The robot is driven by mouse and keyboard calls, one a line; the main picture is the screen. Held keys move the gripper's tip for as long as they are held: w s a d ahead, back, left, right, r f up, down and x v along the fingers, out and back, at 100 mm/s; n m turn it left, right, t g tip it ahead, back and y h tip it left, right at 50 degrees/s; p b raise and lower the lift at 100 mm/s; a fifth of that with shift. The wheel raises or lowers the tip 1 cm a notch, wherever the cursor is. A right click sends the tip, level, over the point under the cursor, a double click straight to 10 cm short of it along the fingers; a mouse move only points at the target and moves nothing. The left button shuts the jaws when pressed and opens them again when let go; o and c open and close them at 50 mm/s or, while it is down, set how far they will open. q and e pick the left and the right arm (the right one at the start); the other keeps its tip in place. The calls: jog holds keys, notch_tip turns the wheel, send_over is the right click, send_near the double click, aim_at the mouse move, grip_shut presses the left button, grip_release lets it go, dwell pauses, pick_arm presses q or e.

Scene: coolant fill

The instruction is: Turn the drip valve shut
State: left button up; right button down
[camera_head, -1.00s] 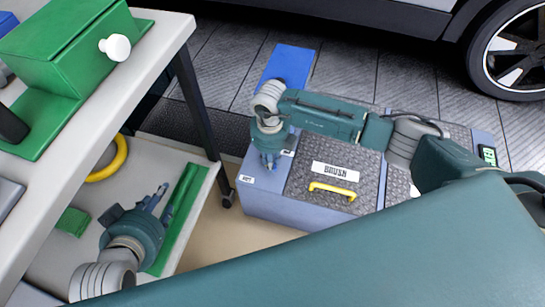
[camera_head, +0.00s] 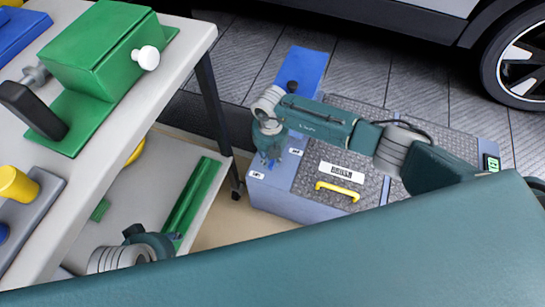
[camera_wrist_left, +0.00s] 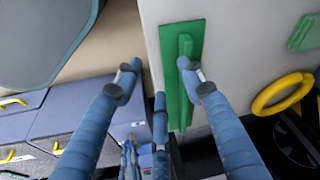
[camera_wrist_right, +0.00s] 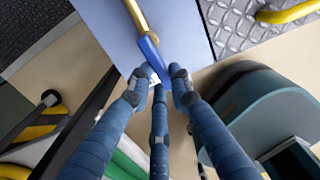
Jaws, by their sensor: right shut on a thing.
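The drip valve shows in the right wrist view as a brass fitting with a blue lever (camera_wrist_right: 151,54) on the side of a blue-grey box. In the head view the lever is hidden behind my right gripper. My right gripper (camera_head: 268,158) is at the left end of the box (camera_head: 280,197). Its fingertips (camera_wrist_right: 154,80) are shut on the lower end of the blue lever. My left gripper is mostly cut off behind my body in the head view. In the left wrist view its fingers (camera_wrist_left: 160,70) are spread apart and empty, above a green strip (camera_wrist_left: 184,75).
A white bench (camera_head: 185,40) at left carries a green block (camera_head: 95,50) with a white knob. Its lower shelf (camera_head: 135,195) holds a green strip and a yellow ring. The box has a tread-plate top and yellow handle (camera_head: 338,189). A car stands behind.

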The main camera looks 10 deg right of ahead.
jog(key=shift+w+a+m, duration=0.1)
jog(key=shift+w+m, duration=0.1)
jog(key=shift+m, duration=0.1)
jog(key=c, duration=1.6)
grip_release()
jog(key=shift+o, duration=0.2)
jog(key=shift+s, duration=0.1)
notch_tip(320, 180, up, 12)
